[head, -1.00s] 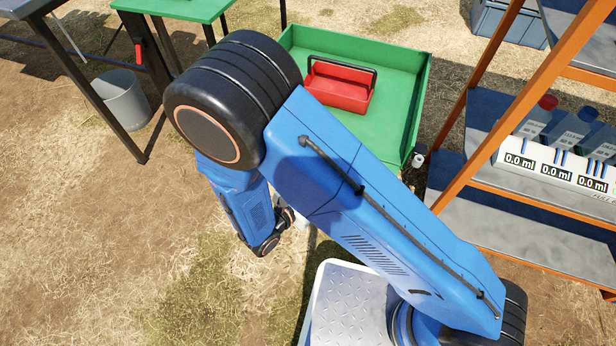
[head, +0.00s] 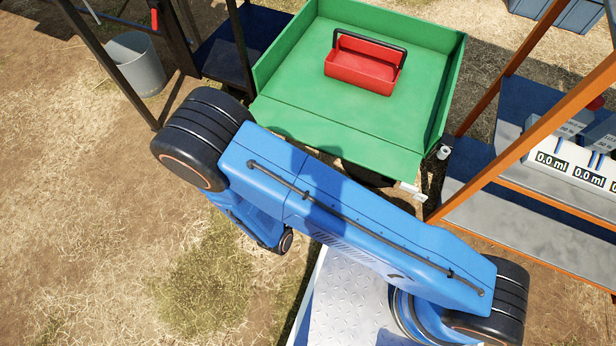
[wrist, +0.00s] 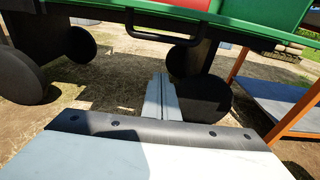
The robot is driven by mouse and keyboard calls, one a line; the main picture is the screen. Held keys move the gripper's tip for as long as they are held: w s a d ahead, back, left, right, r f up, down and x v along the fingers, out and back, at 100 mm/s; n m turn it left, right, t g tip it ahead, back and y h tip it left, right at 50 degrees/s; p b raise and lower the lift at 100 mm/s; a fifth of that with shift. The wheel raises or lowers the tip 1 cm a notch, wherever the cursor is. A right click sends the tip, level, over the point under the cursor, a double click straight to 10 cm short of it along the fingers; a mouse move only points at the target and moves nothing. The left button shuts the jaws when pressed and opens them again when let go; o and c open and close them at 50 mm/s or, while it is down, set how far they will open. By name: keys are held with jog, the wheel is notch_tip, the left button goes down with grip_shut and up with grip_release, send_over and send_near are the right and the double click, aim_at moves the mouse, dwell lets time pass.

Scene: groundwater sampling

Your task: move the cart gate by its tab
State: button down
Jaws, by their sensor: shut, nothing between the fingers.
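The green cart (head: 390,110) stands ahead of me with a red toolbox (head: 363,72) in it. A green panel (head: 325,128) runs along its near edge, apparently the gate; I cannot tell its exact angle. In the wrist view a black U-shaped bar (wrist: 160,37) hangs at the cart's green near edge, possibly the tab. My gripper (wrist: 165,80) is shut and empty. It points forward below that bar, toward the space between the dark wheels, and appears apart from it. In the head view my arm hides most of the gripper and part of the cart's near side.
An orange-framed shelf (head: 520,215) with bottles and displays reading 0.0 ml stands close on the right. A grey bucket (head: 136,63) and dark table legs stand at the left. Dark cart wheels (wrist: 200,85) flank the gripper. Dry open ground lies at lower left.

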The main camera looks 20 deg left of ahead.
jog(key=w+r, duration=0.3)
jog(key=w, duration=0.2)
jog(key=shift+d, duration=0.2)
dwell(0.3)
jog(key=shift+a+r, duration=0.1)
jog(key=shift+r, duration=0.1)
